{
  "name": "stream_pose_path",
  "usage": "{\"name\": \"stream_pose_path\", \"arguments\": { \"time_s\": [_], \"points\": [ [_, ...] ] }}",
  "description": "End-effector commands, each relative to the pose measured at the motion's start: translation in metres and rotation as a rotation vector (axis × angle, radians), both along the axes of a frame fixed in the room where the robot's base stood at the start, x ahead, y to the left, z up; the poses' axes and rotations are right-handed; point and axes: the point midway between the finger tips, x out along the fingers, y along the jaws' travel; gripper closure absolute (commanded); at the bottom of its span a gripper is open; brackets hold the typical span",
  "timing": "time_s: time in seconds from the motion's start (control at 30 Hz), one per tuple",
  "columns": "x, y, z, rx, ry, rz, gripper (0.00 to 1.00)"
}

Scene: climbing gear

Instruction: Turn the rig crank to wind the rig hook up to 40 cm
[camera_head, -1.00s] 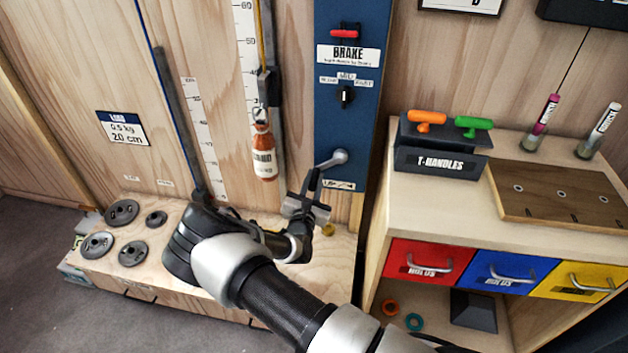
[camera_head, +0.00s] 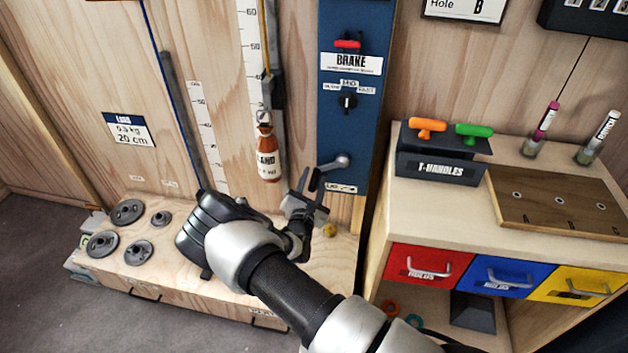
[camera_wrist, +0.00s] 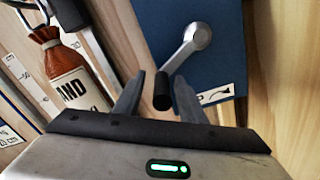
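The rig crank (camera_head: 343,160) is a grey metal arm with a black handle, low on the blue panel. Its arm points down-left from the hub. In the wrist view the black handle (camera_wrist: 161,90) appears between the two fingers of my gripper (camera_wrist: 158,100), with gaps showing on both sides. My gripper (camera_head: 308,192) is open near the handle.
A red brake lever (camera_head: 347,44) and a speed knob (camera_head: 347,101) sit above the crank. A load card (camera_head: 130,130) reads 0.5 kg, 20 cm. Weight discs (camera_head: 127,212) lie on the wooden ledge at left. A drawer cabinet (camera_head: 430,225) stands close at right.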

Motion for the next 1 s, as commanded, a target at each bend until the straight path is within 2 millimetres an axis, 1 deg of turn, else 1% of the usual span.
{"name": "stream_pose_path", "arguments": {
  "time_s": [0.17, 0.27, 0.33, 0.47, 0.7, 0.8, 0.9, 1.0],
  "points": [
    [-0.002, 0.000, -0.001, -0.001, 0.002, -0.001, 0.63],
    [-0.010, 0.002, -0.001, 0.000, 0.004, 0.000, 0.63],
    [-0.020, 0.004, 0.000, -0.001, 0.004, 0.000, 0.63],
    [-0.048, 0.010, 0.000, 0.000, 0.005, 0.000, 0.63],
    [-0.107, 0.021, 0.000, -0.001, 0.004, 0.002, 0.63],
    [-0.129, 0.025, 0.000, -0.001, 0.003, 0.001, 0.63],
    [-0.147, 0.029, 0.000, -0.002, 0.002, 0.002, 0.63],
    [-0.160, 0.032, 0.000, 0.000, 0.002, 0.001, 0.63]
  ]
}}
